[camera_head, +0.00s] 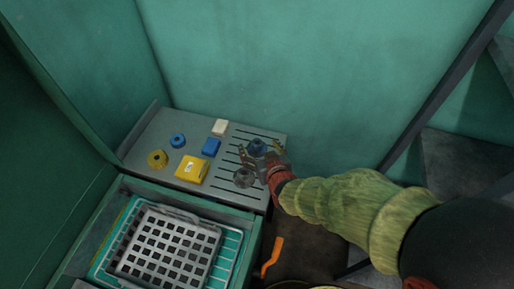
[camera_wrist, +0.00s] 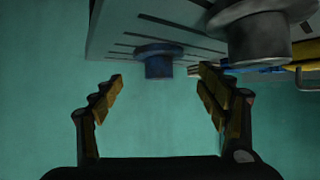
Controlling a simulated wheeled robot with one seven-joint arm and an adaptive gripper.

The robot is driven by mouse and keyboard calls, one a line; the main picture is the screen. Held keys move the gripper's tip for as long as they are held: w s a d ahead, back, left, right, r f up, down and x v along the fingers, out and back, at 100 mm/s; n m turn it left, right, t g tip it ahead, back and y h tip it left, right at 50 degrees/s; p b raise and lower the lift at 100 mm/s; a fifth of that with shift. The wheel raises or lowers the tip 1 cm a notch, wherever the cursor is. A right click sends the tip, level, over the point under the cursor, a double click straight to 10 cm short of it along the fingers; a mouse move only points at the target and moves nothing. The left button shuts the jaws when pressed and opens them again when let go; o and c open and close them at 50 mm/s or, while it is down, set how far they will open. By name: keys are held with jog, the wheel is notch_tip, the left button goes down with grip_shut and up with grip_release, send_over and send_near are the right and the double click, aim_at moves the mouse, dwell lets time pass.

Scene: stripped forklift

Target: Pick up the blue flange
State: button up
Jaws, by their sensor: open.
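A dark blue flange (camera_head: 257,147) stands on the slotted right part of the grey metal shelf (camera_head: 150,130). In the wrist view the blue flange (camera_wrist: 158,62) lies ahead of my gripper (camera_wrist: 160,78), roughly centred between the two open fingertips and beyond them. Nothing is held. In the head view my gripper (camera_head: 268,160) is at the shelf's right end, close beside the blue flange; its fingers are partly hard to make out there. A smaller, brighter blue round piece (camera_head: 178,140) sits at the shelf's left.
A grey flange (camera_head: 243,177) stands near the blue one, and shows large at upper right in the wrist view (camera_wrist: 260,38). The green wall (camera_head: 290,80) rises behind.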

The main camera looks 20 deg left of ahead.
aim_at(258, 144)
jog(key=b+x, duration=0.1)
jog(key=x, duration=0.2)
jog(key=shift+w+a, duration=0.15)
jog(key=shift+w, duration=0.1)
jog(key=shift+c, duration=1.1)
jog(key=c, duration=1.6)
jog(key=shift+c, duration=0.4)
jog(key=shift+r, duration=0.1)
